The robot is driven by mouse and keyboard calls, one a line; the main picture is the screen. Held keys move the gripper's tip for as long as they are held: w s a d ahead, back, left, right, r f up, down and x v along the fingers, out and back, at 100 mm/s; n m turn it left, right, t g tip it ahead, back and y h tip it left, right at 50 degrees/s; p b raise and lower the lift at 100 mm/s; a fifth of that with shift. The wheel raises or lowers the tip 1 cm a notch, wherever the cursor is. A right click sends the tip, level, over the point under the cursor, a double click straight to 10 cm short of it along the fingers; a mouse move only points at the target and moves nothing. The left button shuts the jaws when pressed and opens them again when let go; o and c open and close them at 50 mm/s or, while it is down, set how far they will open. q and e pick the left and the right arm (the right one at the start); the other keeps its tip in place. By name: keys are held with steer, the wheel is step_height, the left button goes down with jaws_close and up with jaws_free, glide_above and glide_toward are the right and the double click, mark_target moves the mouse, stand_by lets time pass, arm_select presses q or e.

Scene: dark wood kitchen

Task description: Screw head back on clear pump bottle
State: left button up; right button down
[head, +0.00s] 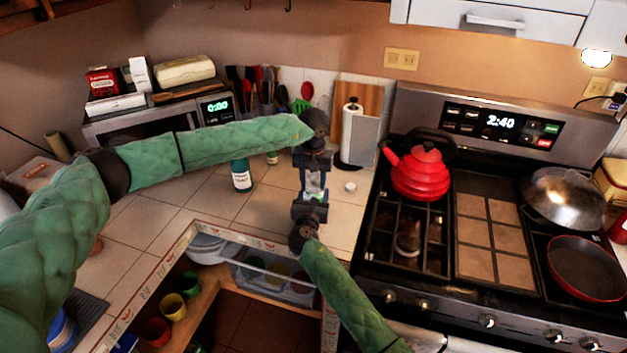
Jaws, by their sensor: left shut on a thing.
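The clear pump bottle (313,183) shows as a small pale, see-through patch between my two grippers above the tiled counter. My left gripper (313,172) comes from above, pointing down, its fingers shut around the upper part. My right gripper (311,196) comes from below at the lower part; its fingers are too small and covered to tell whether they are shut. The pump head is not clearly visible; the grippers hide much of the bottle. A small white round object (350,187) lies on the counter just right of the grippers; I cannot tell what it is.
A green bottle with a white label (241,175) stands left of the grippers, under my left arm. Behind are a paper towel holder (351,135) and utensils. The stove with a red kettle (420,172) is to the right. Open shelves with cups lie below the counter edge.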

arm_select(q)
steer(key=m, duration=0.5)
steer(key=shift+a, duration=0.1)
steer(key=o, duration=1)
steer(key=shift+r, duration=2.25)
steer(key=shift+o, duration=0.3)
